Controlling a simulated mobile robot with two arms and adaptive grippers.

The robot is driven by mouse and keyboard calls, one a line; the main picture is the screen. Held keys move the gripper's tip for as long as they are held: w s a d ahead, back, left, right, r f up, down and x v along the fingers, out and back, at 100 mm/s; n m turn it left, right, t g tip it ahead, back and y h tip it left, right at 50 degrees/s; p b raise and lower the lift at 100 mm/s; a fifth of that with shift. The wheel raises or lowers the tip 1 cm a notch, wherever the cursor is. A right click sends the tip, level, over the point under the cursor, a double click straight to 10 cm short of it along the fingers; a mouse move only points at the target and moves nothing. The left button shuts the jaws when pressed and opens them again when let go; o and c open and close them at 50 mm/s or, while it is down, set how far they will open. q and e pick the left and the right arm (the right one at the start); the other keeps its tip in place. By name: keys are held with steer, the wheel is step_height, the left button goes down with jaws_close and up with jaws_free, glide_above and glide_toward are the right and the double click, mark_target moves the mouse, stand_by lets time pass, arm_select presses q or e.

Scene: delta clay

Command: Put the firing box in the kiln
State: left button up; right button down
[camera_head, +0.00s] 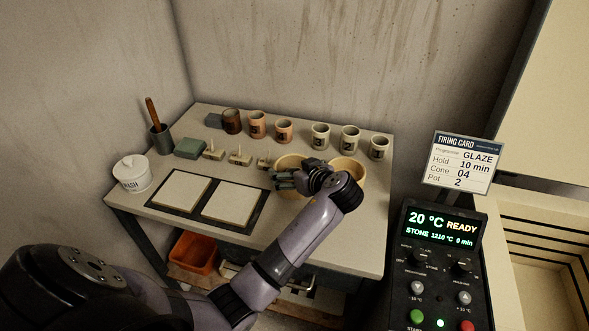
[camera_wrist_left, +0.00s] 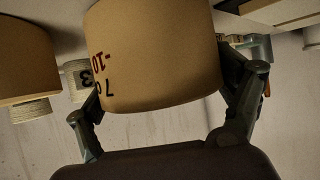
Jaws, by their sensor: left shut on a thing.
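A round tan firing box (camera_head: 291,160) is near the table's right part, partly hidden by my left gripper. My left gripper (camera_head: 285,181) is shut on this box, with a finger on either side of its wall. In the left wrist view the held box (camera_wrist_left: 155,50) fills the upper middle, with dark upside-down marks. I cannot tell whether it touches the table. A second tan box (camera_head: 350,170) stands just right of it, partly behind my wrist. The kiln (camera_head: 530,255) is at the lower right, its chamber open and its pale lid (camera_head: 560,100) raised. My right gripper is out of view.
The control panel (camera_head: 440,228) and firing card (camera_head: 462,163) stand between table (camera_head: 335,245) and kiln. Several numbered cups (camera_head: 320,136) line the table's back.

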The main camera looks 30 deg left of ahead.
arm_select(q)
steer(key=shift+f, duration=0.1)
steer(key=o, duration=1.2)
